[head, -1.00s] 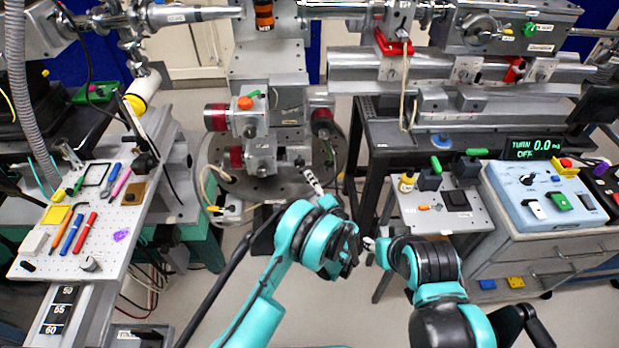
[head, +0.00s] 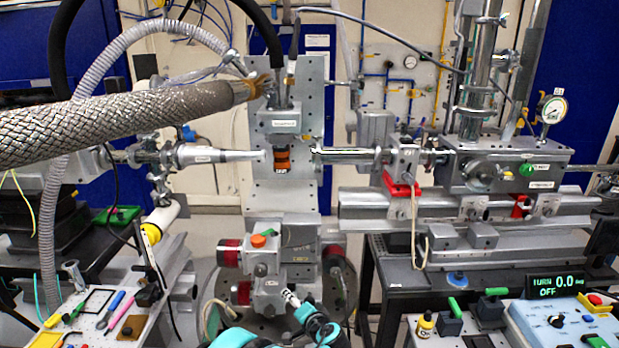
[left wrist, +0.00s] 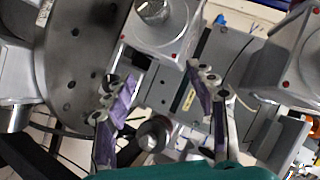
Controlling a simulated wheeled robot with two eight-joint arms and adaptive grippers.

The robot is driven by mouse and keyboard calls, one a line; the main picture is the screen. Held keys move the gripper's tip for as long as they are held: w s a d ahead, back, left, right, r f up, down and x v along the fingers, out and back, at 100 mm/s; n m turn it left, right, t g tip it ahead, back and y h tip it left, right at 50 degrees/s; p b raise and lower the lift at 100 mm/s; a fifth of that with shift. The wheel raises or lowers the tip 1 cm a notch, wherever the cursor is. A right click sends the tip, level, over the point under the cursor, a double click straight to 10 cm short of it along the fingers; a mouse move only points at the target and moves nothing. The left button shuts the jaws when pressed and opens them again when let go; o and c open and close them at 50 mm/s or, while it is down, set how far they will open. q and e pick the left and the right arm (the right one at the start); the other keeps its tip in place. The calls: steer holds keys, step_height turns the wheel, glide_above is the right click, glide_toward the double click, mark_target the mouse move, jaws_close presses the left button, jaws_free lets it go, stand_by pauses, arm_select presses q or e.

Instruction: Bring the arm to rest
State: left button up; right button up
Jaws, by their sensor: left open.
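My left arm (head: 318,326) enters at the bottom middle of the head view, just below the motor stage with the orange knob (head: 258,241). Its fingers are hard to make out there. In the left wrist view my left gripper (left wrist: 158,86) is open, its two purple-padded fingers wide apart with nothing between them. Behind the fingers are a grey round plate (left wrist: 75,55) with holes and grey metal blocks; I cannot tell whether the fingers touch anything. My right arm and gripper are not in view.
A braided hose (head: 120,120) crosses the upper left. A tool board (head: 95,320) is at lower left. A rail bench (head: 450,215) stands at right above a blue control box (head: 565,325) and a display reading TURN 0.0 OFF (head: 556,284).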

arm_select(q)
steer(key=s+a+r+n+g+h, duration=0.1)
steer(key=s+a+r+n+g, duration=0.1)
steer(key=s+a+r, duration=0.5)
steer(key=s+a+r+n+g+h, duration=0.1)
steer(key=s+a+r+n+g, duration=0.15)
steer(key=s+a, duration=0.4)
steer(key=s+n+h, duration=0.3)
steer(key=s, duration=1.8)
steer(key=shift+h, duration=0.4)
steer(key=shift+f+g, duration=0.15)
steer(key=shift+g, duration=0.1)
